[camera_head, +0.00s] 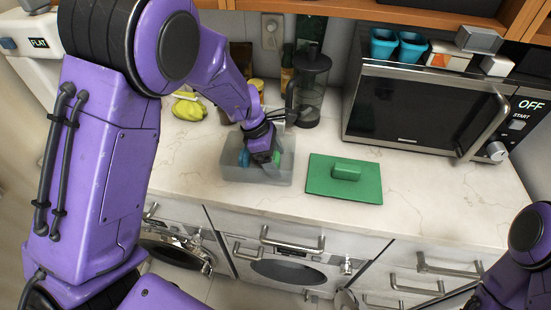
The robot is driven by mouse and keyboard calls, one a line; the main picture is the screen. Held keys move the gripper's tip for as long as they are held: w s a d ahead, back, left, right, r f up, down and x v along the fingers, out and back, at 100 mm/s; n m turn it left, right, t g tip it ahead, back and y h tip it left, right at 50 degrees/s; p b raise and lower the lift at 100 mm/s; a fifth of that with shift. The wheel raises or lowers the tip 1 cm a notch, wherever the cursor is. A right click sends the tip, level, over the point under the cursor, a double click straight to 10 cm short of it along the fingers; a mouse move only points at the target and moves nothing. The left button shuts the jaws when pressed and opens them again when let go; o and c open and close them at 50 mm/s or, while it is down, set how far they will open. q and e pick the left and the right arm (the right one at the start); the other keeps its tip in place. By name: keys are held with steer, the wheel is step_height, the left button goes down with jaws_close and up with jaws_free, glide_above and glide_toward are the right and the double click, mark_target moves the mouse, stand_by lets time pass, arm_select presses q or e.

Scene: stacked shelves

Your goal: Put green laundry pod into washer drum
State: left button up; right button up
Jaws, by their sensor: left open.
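My left gripper (264,158) reaches down into a translucent grey bin (238,174) on the counter and is open. A small green piece, likely the green laundry pod (276,158), shows beside the fingers inside the bin. A blue piece (244,157) lies on the other side of the fingers. The gripper hides part of the bin's inside, so I cannot tell whether it touches the pod. A front-loading washer (172,250) sits under the counter at the lower left, partly behind my left arm. Its drum inside is not clear. My right gripper is not clearly in view.
A green board (324,187) with a green handle lies right of the bin. A microwave (425,112) stands at the back right, a dark pitcher (312,92) behind the bin. Another front-loading appliance (288,274) and drawers line the front. The right counter front is clear.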

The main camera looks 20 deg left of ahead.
mark_target(275, 155)
arm_select(q)
steer(key=c, duration=1)
steer(key=shift+c, duration=0.2)
step_height(275, 155, up, 18)
steer(key=b, duration=0.1)
